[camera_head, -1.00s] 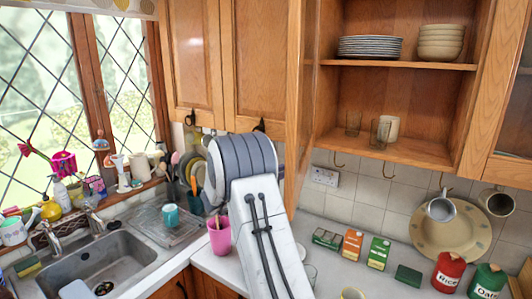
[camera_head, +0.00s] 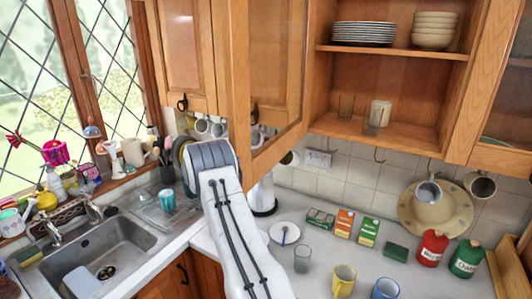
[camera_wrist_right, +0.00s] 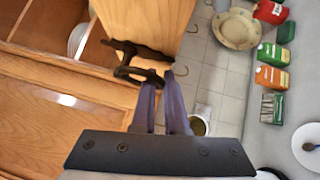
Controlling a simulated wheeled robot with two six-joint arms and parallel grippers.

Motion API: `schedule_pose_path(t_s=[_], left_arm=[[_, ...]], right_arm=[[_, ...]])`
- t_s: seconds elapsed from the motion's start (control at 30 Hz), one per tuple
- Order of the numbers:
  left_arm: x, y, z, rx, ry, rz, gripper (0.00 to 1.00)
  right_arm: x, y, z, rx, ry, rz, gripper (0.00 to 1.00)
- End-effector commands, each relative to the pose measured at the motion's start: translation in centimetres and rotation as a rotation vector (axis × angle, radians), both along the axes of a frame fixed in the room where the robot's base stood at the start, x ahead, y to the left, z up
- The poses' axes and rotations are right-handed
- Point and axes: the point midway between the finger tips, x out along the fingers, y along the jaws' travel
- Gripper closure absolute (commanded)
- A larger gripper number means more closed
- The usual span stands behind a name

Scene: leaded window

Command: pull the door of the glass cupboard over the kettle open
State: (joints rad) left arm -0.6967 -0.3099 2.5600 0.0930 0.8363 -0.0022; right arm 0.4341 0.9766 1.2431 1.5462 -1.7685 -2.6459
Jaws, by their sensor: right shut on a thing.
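The glass cupboard door (camera_head: 277,75) stands wide open at the left of its cupboard (camera_head: 385,95), with its wooden frame and pane facing me. In the right wrist view, the door's wooden edge (camera_wrist_right: 150,22) carries a dark curved handle (camera_wrist_right: 128,62). My right gripper (camera_wrist_right: 160,82) is shut on this handle, with its fingertips at the handle's lower end. In the head view my right arm hides this gripper. A white kettle with a black base (camera_head: 263,195) stands on the counter below the door, partly hidden by my arm. My left gripper is not in view.
Plates (camera_head: 363,33) and bowls (camera_head: 435,30) sit on the open cupboard's shelf. Closed wooden cupboards (camera_head: 180,50) are close on the left of the door. Mugs (camera_head: 344,281), a glass (camera_head: 302,258) and boxes (camera_head: 344,223) stand on the counter below.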

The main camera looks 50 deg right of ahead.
Motion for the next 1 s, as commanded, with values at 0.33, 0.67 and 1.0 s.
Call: schedule_pose_path(t_s=[0.33, 0.67, 1.0], left_arm=[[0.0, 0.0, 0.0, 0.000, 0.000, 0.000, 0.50], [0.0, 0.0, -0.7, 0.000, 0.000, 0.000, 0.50], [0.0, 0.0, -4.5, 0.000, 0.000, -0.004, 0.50]], right_arm=[[0.1, -0.1, 0.1, -0.001, -0.001, 0.005, 0.59], [0.5, 0.5, -0.3, -0.001, -0.002, 0.005, 0.59], [3.9, 5.8, -1.5, -0.001, -0.004, 0.008, 0.59]])
